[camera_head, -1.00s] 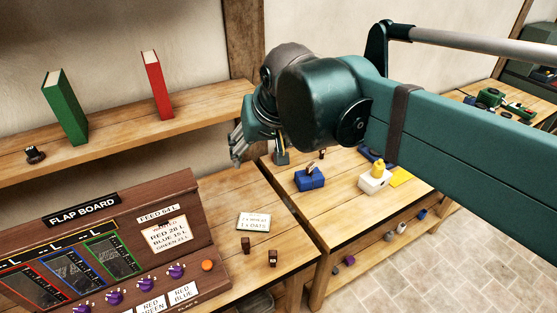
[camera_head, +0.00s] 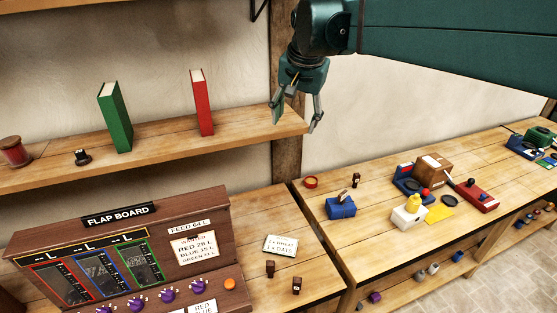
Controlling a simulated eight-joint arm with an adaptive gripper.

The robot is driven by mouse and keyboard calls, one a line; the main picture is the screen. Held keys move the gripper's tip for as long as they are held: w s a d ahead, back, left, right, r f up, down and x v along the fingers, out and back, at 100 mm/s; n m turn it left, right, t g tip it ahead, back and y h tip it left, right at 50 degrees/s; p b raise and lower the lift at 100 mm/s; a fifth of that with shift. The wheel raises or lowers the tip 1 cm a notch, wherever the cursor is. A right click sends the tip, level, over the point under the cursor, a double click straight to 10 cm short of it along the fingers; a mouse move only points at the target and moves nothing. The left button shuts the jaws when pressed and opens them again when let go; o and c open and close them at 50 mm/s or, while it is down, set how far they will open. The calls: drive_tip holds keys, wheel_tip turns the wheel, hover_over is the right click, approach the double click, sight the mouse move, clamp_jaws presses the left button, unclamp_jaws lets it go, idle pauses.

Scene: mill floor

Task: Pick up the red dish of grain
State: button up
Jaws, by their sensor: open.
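A small round red dish (camera_head: 311,182) sits near the back left corner of the right-hand workbench, close to the wooden post. Its inside looks tan, but it is too small to tell grain for sure. My gripper (camera_head: 296,116) hangs above and slightly left of the dish, in front of the wall and near the shelf's right end. Its fingers point down, spread apart and empty. It is clearly apart from the dish.
The shelf (camera_head: 240,129) holds a green book (camera_head: 115,118), a red book (camera_head: 202,103) and a reddish jar (camera_head: 14,152). The flap board (camera_head: 120,250) stands at left. A blue box (camera_head: 341,207), a white block with a yellow top (camera_head: 409,214) and a cardboard box (camera_head: 433,169) stand on the bench.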

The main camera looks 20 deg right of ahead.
drive_tip(key=w+d+m, duration=0.1)
drive_tip(key=w+d, duration=0.2)
drive_tip(key=w, duration=0.2)
drive_tip(key=w+d+f+m+g, duration=0.1)
drive_tip(key=w+d+m, duration=0.1)
drive_tip(key=w, duration=0.3)
drive_tip(key=w+d+f+m+g, duration=0.1)
drive_tip(key=w+d+m, duration=0.1)
drive_tip(key=w+d, duration=0.3)
drive_tip(key=shift+w+d+f, duration=0.1)
drive_tip(key=shift+w, duration=0.15)
drive_tip(key=w+d+f+m+g, duration=0.1)
drive_tip(key=w+d+f+m, duration=0.25)
drive_tip(key=w+d, duration=0.3)
drive_tip(key=m+g, duration=0.1)
drive_tip(key=m, duration=0.2)
hover_over(311, 180)
drive_tip(key=s+a, duration=0.2)
drive_tip(key=s, duration=0.1)
wheel_tip(311, 180, down, 38)
drive_tip(key=shift+w+d+f+y+b, duration=0.2)
drive_tip(key=shift+d+y+b, duration=0.1)
drive_tip(key=shift+b, duration=0.1)
drive_tip(key=shift+n, duration=0.25)
drive_tip(key=shift+f, duration=1.3)
drive_tip(key=shift+f, duration=0.1)
drive_tip(key=shift+f, duration=2.5)
